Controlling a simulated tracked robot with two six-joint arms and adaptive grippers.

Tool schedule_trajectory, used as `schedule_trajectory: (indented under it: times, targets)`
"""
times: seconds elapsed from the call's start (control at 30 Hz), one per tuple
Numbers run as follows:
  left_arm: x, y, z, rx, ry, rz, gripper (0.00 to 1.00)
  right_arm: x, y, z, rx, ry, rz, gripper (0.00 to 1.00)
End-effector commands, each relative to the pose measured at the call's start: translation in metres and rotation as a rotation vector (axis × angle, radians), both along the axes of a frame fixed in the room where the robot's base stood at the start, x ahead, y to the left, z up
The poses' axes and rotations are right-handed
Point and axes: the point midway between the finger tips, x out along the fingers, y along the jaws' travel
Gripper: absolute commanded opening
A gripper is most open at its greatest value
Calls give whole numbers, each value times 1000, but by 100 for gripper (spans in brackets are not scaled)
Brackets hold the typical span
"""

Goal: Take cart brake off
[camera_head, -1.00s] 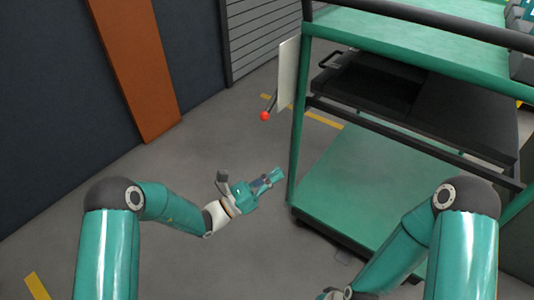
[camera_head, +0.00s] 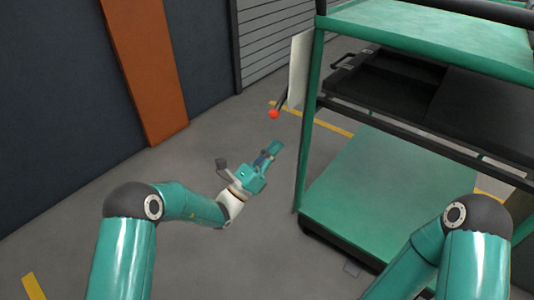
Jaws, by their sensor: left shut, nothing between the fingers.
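The green cart (camera_head: 300,175) stands at the right, with shelves and a dark drawer. A brake lever with a red ball knob (camera_head: 274,114) sticks out beside the pale plate (camera_head: 299,68) on the cart's left side. The knob hangs low, with the rod sloping down to the left. My left gripper (camera_head: 275,147) is shut and empty, just below the knob in the picture and apart from it. My right arm is at the lower right; its gripper is out of the frame.
The dark drawer (camera_head: 385,85) sits under the cart's top shelf. The cart's lower green deck (camera_head: 365,195) is empty. An orange post (camera_head: 147,70) and dark wall are at the left. Grey floor (camera_head: 110,215) around my left arm is clear.

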Motion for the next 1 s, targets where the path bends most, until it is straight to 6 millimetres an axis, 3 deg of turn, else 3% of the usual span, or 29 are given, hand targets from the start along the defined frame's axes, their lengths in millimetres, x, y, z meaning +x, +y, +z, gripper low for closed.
schedule_trajectory:
  times: [0.3, 0.53, 1.0]
  targets:
    - [36, -41, 36, -1, -7, -2, 0, 0, 0, -21, 0, 0, 0, 40]
    - [29, -15, 53, 0, -1, 1, 0, 0, 0, -31, 0, 0, 0, 40]
    - [26, -3, 59, 0, 0, 1, 0, 0, 0, -32, 0, 0, -1, 40]
